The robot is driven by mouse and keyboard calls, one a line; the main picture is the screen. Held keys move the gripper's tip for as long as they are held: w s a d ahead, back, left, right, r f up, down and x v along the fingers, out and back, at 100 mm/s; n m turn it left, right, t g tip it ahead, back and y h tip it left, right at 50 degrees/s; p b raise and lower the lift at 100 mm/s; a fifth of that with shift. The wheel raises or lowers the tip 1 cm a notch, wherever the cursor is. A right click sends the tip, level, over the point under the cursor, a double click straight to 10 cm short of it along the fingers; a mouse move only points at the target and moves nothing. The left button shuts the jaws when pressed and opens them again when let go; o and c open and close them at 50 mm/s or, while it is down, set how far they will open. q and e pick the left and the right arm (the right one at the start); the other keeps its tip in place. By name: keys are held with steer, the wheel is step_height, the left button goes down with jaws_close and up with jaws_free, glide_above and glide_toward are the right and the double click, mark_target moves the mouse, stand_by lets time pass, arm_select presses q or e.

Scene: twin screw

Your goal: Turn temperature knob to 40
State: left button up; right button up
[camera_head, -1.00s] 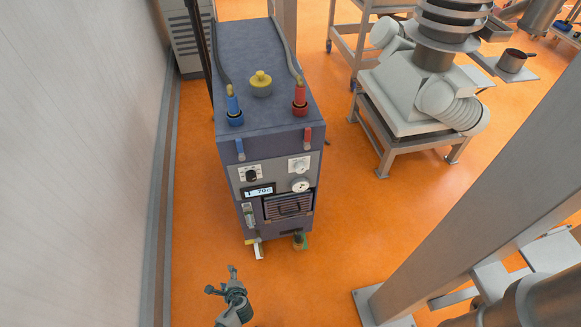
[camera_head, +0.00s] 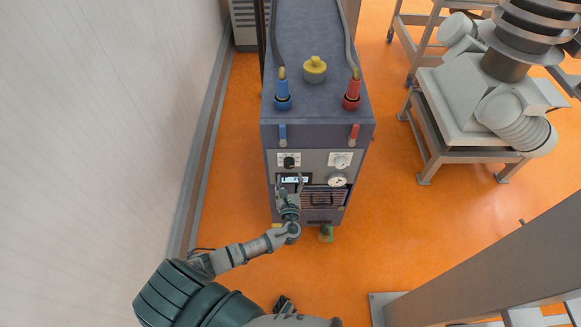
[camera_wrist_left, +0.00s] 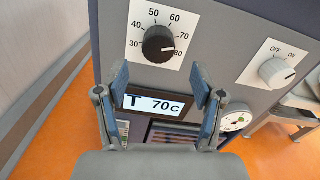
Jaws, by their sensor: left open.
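The temperature knob (camera_head: 289,162) is a black round dial on a white plate at the upper left of the cabinet's front panel. My left gripper (camera_head: 288,186) is open and empty in front of the panel, below the knob. In the left wrist view its fingertips (camera_wrist_left: 159,75) are spread either side of the display's upper edge, apart from the knob.
An OFF/ON switch (camera_wrist_left: 278,72) is right of the knob, with a round gauge (camera_head: 337,180) below it. Blue (camera_head: 283,101) and red (camera_head: 352,101) hose fittings stand on the cabinet top. A pale wall (camera_head: 150,110) runs along the left. Orange floor is open right of the cabinet.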

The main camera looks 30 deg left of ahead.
mark_target(289, 167)
arm_select(q)
steer(key=x, duration=0.5)
steer(key=shift+s+a+f, duration=0.15)
steer(key=shift+w+a, duration=0.25)
steer(key=shift+w, duration=0.3)
arm_select(e)
steer(key=shift+w+a+r, duration=0.15)
steer(key=shift+w+r, duration=0.3)
steer(key=shift+r, duration=0.05)
arm_select(q)
steer(key=shift+c, duration=1.2)
steer(key=c, duration=0.9)
steer(key=shift+b, duration=0.3)
arm_select(e)
steer(key=shift+w+a, duration=0.1)
steer(key=shift+w, duration=0.15)
